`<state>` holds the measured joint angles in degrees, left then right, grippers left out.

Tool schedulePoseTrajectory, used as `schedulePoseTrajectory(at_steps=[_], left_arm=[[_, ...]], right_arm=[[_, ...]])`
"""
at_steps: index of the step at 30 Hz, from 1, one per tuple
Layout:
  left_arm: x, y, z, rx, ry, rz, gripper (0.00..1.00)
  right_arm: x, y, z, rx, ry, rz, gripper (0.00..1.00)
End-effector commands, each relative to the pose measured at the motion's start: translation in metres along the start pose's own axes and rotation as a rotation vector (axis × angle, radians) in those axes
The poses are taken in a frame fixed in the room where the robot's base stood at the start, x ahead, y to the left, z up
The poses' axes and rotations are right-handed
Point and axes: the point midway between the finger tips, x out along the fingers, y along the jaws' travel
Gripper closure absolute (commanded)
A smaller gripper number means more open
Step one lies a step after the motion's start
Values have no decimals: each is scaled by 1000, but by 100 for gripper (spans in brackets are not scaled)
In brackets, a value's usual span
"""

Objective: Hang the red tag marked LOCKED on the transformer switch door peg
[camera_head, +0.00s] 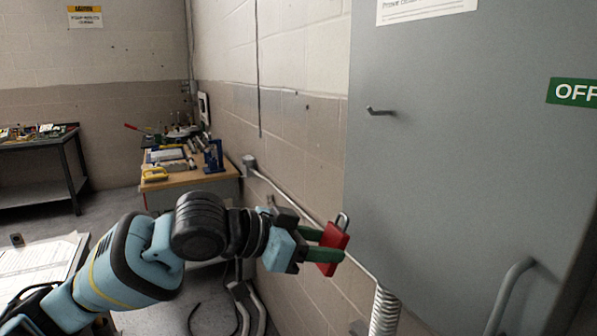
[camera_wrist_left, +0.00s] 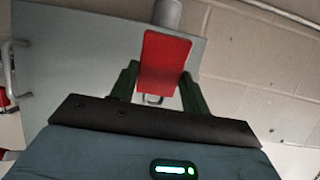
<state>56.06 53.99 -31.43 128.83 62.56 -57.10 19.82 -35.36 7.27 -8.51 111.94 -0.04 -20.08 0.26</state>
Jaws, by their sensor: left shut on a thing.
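The red tag (camera_head: 332,243) is held in my left gripper (camera_head: 322,245), whose green fingers are shut on its sides. A metal loop stands up from the tag's top in the head view. In the left wrist view the red tag (camera_wrist_left: 165,62) sits between the fingers of my left gripper (camera_wrist_left: 160,85); no lettering can be read on it. The grey switch door (camera_head: 450,150) fills the right of the head view. Its small metal peg (camera_head: 380,111) sticks out near the left edge, bare, above and right of the tag. The tag is apart from the peg. My right gripper is not seen.
A green OFF label (camera_head: 574,92) and a curved door handle (camera_head: 508,295) are on the door. A coiled conduit (camera_head: 384,312) stands below the door's left side. A cluttered workbench (camera_head: 190,180) stands behind along the block wall.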

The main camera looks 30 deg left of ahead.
Motion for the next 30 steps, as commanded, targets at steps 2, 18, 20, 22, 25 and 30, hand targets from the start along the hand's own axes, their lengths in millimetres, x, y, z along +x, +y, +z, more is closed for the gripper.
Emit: schedulePoseTrajectory(at_steps=[2, 18, 20, 22, 25, 30], left_arm=[[-21, 2, -38, 21, 108, 49, 76], [-110, 28, -149, 39, 393, 201, 76], [-111, 28, -150, 39, 394, 201, 76], [-110, 28, -149, 38, 393, 201, 76], [-109, 28, -150, 38, 393, 201, 76], [-104, 27, -151, 37, 393, 201, 76]], right_arm=[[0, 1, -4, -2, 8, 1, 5], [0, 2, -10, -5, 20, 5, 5], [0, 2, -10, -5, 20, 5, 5], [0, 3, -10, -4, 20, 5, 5], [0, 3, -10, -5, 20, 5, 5], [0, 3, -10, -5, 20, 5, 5]])
